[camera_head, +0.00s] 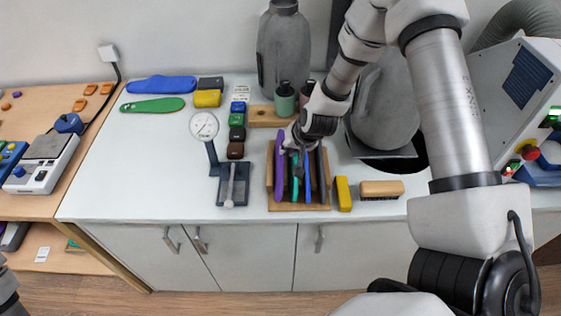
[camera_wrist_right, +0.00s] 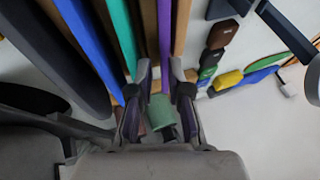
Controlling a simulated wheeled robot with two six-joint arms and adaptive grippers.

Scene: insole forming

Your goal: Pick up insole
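A wooden rack (camera_head: 300,207) on the white worktop holds several upright insoles side by side: a purple insole (camera_head: 279,168) at the left, then teal (camera_head: 295,180), blue (camera_head: 307,178) and dark ones. My right gripper (camera_head: 293,148) is over the back of the rack, pointing down. In the right wrist view its two fingers (camera_wrist_right: 162,82) are apart, and the end of the purple insole (camera_wrist_right: 165,35) lines up with the gap. Whether they touch it I cannot tell. The teal insole (camera_wrist_right: 122,35) is beside it. My left gripper is not in view.
A blue insole (camera_head: 160,84) and a green insole (camera_head: 153,105) lie flat at the back left. A dial gauge (camera_head: 205,126) stands left of the rack. A yellow block (camera_head: 343,194) and a brush (camera_head: 381,190) are to its right. Green jars (camera_head: 285,100) stand behind.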

